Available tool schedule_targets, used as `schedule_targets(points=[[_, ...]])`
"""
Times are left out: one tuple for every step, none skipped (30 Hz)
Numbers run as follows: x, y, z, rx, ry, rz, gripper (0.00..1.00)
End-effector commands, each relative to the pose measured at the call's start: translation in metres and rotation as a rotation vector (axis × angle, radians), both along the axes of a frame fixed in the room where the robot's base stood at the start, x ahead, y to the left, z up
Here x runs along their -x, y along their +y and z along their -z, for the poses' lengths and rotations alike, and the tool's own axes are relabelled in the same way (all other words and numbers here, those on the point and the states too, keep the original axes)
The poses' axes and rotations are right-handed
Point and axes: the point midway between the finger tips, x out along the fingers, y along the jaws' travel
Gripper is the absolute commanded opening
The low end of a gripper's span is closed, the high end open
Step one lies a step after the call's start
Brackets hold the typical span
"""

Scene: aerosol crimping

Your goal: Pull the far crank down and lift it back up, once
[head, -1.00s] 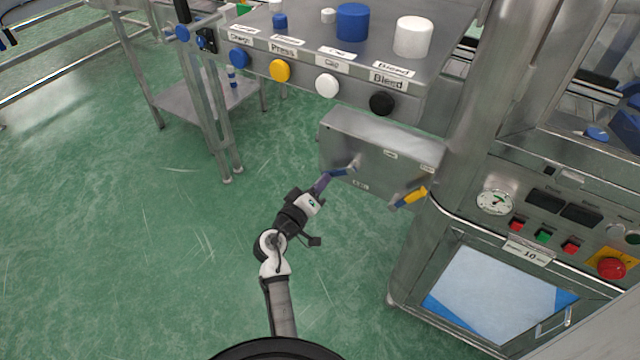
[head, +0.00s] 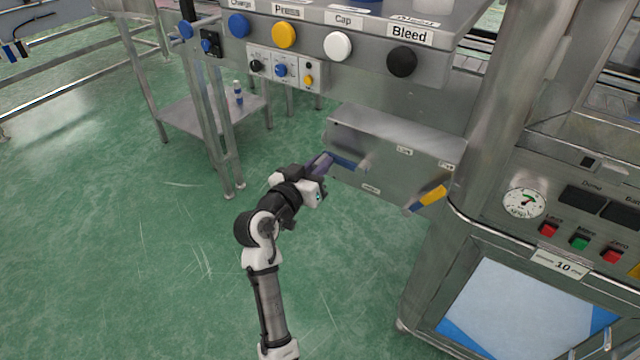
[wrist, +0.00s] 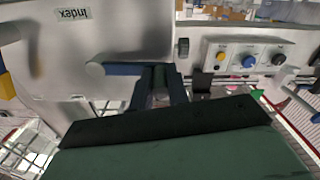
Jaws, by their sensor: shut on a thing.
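The blue-handled crank (head: 345,162) is on the left part of the grey box's front face, its handle pointing left and slightly up from its pivot. My gripper (head: 325,163) is shut on the outer end of this handle. In the wrist view the blue handle (wrist: 122,69) runs from its round pivot on the left into my gripper's fingers (wrist: 160,88), which hide its end. I cannot tell by name which is the far crank.
The grey box (head: 395,135) hangs below a panel with blue, yellow, white and black (head: 402,61) buttons. A small knob panel (head: 284,69) is behind. A machine cabinet with a gauge (head: 524,203) stands right. Green floor left of my arm is clear.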

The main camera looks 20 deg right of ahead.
Motion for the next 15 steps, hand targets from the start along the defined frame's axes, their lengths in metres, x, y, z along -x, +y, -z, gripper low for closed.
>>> schedule_targets(points=[[0.000,0.001,0.000,-0.028,-0.042,-0.002,0.00],[0.000,0.001,-0.003,-0.046,-0.065,-0.002,0.00],[0.001,0.000,-0.006,-0.069,-0.095,-0.002,0.00],[0.001,0.000,-0.009,-0.088,-0.117,-0.003,0.00],[0.001,0.000,-0.011,-0.104,-0.139,-0.003,0.00],[0.002,-0.001,-0.015,-0.127,-0.169,-0.002,0.00],[0.002,-0.001,-0.017,-0.146,-0.192,-0.002,0.00],[0.003,-0.001,-0.019,-0.163,-0.214,-0.002,0.00],[0.003,-0.002,-0.022,-0.185,-0.243,-0.003,0.00],[0.004,-0.002,-0.024,-0.202,-0.263,-0.002,0.00],[0.005,-0.003,-0.027,-0.219,-0.286,-0.002,0.00],[0.006,-0.004,-0.030,-0.241,-0.313,-0.002,0.00],[0.007,-0.004,-0.032,-0.257,-0.334,-0.002,0.00],[0.007,-0.005,-0.034,-0.272,-0.353,-0.002,0.00],[0.008,-0.006,-0.036,-0.291,-0.378,-0.002,0.00]])
